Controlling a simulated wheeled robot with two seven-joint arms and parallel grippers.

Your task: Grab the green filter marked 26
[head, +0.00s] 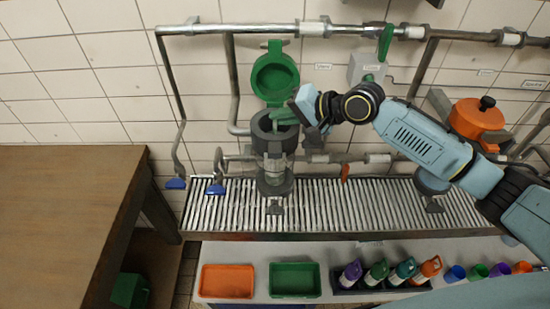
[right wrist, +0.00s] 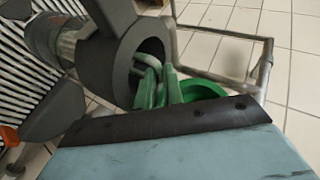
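A filter housing (head: 272,150) with a dark collar and clear body stands upright on the slatted bench, its green lid (head: 275,75) swung open. My right gripper (head: 283,116) is at its open mouth. In the right wrist view, the gripper's two greenish fingers (right wrist: 158,88) point into the dark collar (right wrist: 112,62), close to a pale bent handle (right wrist: 150,62) inside. I cannot tell whether they grip it. A green-handled filter (head: 376,272) stands in a black rack below the bench. No number 26 is readable. My left gripper is not in view.
Purple (head: 351,272), teal (head: 403,270) and orange (head: 430,268) filters share the rack. Orange (head: 227,281) and green (head: 294,280) trays lie to its left. A second housing with an orange lid (head: 476,118) is at right. A wooden table (head: 60,210) fills the left; pipes run along the wall.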

